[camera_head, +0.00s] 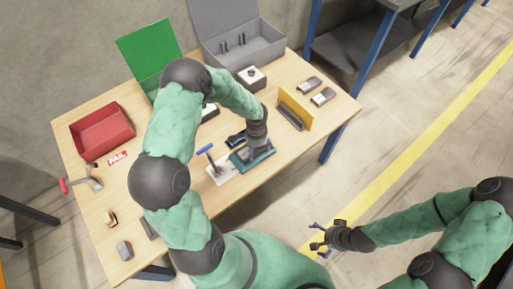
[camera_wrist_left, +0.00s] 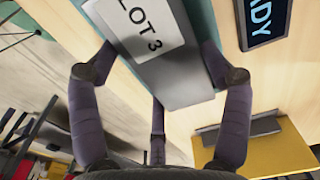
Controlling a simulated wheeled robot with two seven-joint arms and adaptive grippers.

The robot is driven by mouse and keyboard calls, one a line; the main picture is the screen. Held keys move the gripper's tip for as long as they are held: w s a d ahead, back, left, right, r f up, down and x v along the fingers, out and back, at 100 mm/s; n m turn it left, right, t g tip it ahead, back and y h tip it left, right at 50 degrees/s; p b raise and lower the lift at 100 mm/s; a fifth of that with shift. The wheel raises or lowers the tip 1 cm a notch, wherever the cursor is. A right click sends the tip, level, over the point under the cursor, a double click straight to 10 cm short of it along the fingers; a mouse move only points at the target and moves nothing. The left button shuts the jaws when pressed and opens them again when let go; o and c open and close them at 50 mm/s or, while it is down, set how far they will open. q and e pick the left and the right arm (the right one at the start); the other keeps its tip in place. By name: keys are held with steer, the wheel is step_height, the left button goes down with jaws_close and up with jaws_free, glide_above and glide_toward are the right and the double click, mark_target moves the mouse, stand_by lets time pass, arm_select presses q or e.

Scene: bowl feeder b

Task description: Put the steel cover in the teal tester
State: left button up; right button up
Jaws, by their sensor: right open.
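The teal tester (camera_head: 262,160) sits near the front edge of the table; my left gripper (camera_head: 254,150) is down over it and hides much of it. In the left wrist view, a grey steel cover with a white "LOT 3" label (camera_wrist_left: 178,82) lies between my left gripper's fingertips (camera_wrist_left: 160,62). The fingertips are at its two side edges and look closed on it. Teal of the tester (camera_wrist_left: 203,22) shows right beside the cover; whether the cover is seated cannot be told. My right gripper (camera_head: 325,239) is open and empty, off the table at lower right.
A "READY" display (camera_wrist_left: 265,18) lies beside the tester. A blue-handled clamp (camera_head: 206,150) stands left of it. A yellow stand (camera_head: 296,108) is to the right, near two grey metal parts (camera_head: 322,97). Red (camera_head: 103,130), green (camera_head: 150,50) and grey (camera_head: 262,48) bins stand farther back.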

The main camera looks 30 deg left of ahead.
arm_select(q)
steer(key=shift+o, duration=1.2)
